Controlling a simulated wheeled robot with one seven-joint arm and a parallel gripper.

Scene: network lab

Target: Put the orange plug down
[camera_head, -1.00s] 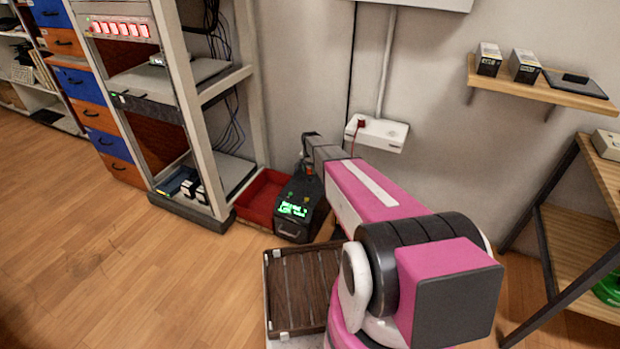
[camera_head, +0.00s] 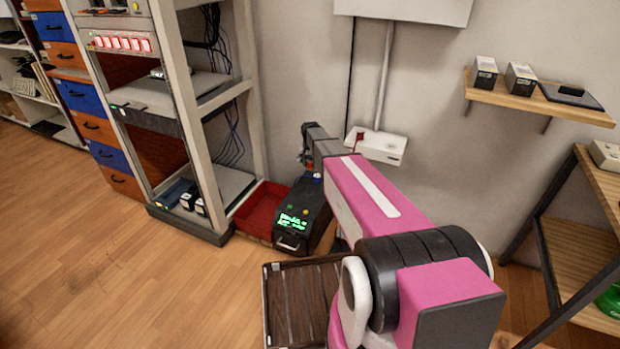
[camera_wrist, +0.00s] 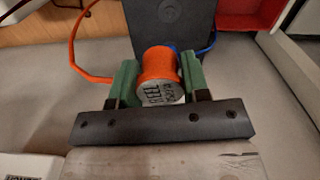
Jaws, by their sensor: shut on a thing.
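The orange plug (camera_wrist: 158,65) is a short cylinder with a pale lettered end face and sits between the green fingers in the wrist view. My gripper (camera_wrist: 157,78) is shut on it. An orange cable (camera_wrist: 74,42) loops away to the left of the plug. In the head view my gripper (camera_head: 305,158) is small and partly hidden by my arm. It appears above the back of a black power unit (camera_head: 303,212) with a green lit display. In the wrist view the dark unit (camera_wrist: 172,14) lies beyond the plug.
A red bin (camera_head: 262,208) stands left of the unit, beside an equipment rack (camera_head: 200,120). A white socket box (camera_head: 377,146) with a red plug is on the wall. A blue cable (camera_wrist: 207,47) shows behind the plug. Wooden floor (camera_head: 130,270) at left is open.

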